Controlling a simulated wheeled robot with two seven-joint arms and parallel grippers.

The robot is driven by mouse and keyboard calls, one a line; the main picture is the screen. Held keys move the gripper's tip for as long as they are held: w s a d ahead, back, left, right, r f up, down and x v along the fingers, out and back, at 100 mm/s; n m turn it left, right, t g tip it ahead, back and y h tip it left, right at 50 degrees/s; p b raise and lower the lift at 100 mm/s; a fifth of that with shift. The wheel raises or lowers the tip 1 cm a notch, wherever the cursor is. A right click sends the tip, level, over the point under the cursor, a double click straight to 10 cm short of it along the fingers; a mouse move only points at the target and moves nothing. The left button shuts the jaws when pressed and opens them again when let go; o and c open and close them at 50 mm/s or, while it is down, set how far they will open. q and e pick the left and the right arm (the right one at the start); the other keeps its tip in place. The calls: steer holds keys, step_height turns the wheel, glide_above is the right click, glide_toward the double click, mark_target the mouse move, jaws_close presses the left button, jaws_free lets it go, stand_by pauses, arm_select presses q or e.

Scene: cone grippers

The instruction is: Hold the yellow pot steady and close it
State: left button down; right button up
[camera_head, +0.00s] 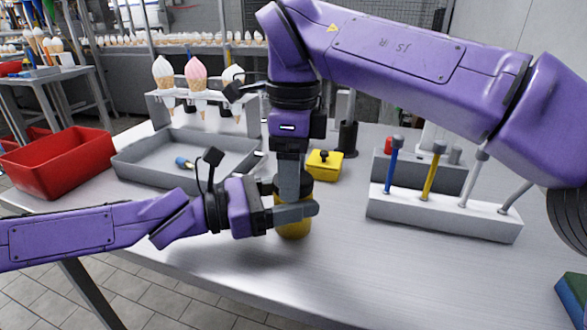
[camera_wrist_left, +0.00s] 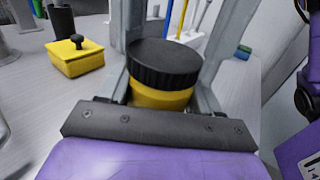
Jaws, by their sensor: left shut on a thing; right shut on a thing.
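The yellow pot (camera_head: 293,230) stands on the table, mostly hidden by my grippers in the head view. In the left wrist view the yellow pot (camera_wrist_left: 160,97) is upright, with a black ribbed lid (camera_wrist_left: 165,62) level on its top. I cannot tell whether the lid is tight. My left gripper (camera_head: 298,211) is shut on the pot from the left side. My right gripper (camera_head: 289,188) points straight down from above and is shut on the lid. Grey fingers show on both sides of the lid in the left wrist view.
A yellow box with a black knob (camera_head: 323,166) stands behind the pot. A grey tray (camera_head: 135,165) and a red bin (camera_head: 60,160) lie left. A white tool rack (camera_head: 440,219) stands right.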

arm_select(q)
steer(key=shift+f, duration=0.1)
arm_select(e)
steer(key=m, duration=0.5)
steer(key=shift+m, duration=0.4)
steer(key=m, duration=1.7)
steer(key=o, duration=1.2)
steer(key=shift+s, duration=0.1)
steer(key=shift+r, duration=2.2)
steer(key=shift+c, duration=0.4)
